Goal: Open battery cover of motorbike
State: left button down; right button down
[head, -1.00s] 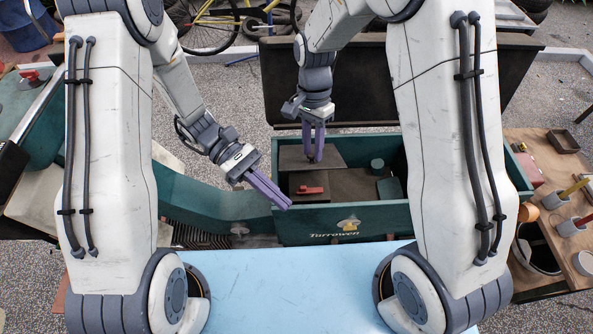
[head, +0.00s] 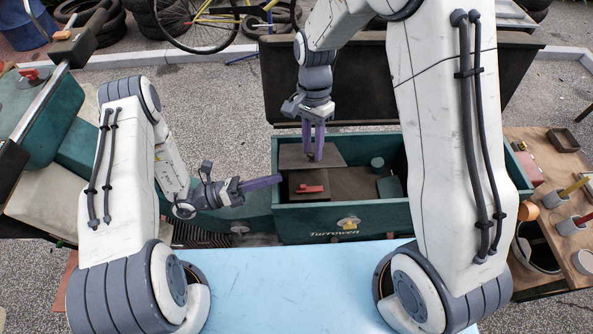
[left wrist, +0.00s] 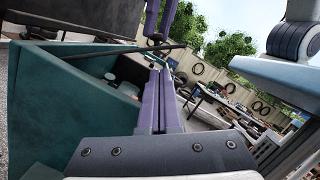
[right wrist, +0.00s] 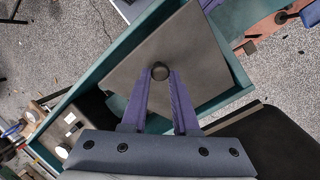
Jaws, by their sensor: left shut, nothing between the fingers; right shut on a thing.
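The battery cover appears to be the flat grey panel (head: 296,157) with a round dark knob, at the left end of the green box (head: 355,221). My right gripper (head: 313,157) points down and is shut on the knob (right wrist: 160,71), as the right wrist view shows; the panel (right wrist: 185,45) sits inside the green walls. My left gripper (head: 279,179) is shut and empty, its purple fingers level and pointing right by the box's left end wall. In the left wrist view its closed fingers (left wrist: 158,85) lie beside the green wall (left wrist: 60,110).
A red handle (head: 310,190) lies on a dark block in the box, below the panel. The raised dark lid (head: 390,85) stands behind the box. A light blue surface (head: 290,290) is in front, and a wooden table (head: 545,200) stands at right.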

aim_at(296, 164)
jog(key=shift+w+a, duration=0.15)
jog(key=shift+w, duration=0.3)
pick_arm(q)
jog(key=s+x, duration=0.1)
jog(key=x, duration=0.5)
jog(key=shift+w+d, duration=0.3)
jog(key=shift+w, duration=0.25)
jog(key=shift+w+r+n, duration=0.4)
jog(key=shift+w+r, duration=0.15)
jog(key=shift+r, duration=0.3)
pick_arm(e)
jog(key=shift+f, duration=0.1)
jog(key=c, duration=1)
grip_release()
jog(key=shift+s, duration=0.1)
pick_arm(q)
jog(key=shift+w, duration=0.1)
pick_arm(e)
jog(key=o, duration=0.3)
jog(key=shift+a+f, duration=0.1)
pick_arm(q)
jog(key=shift+a, duration=0.1)
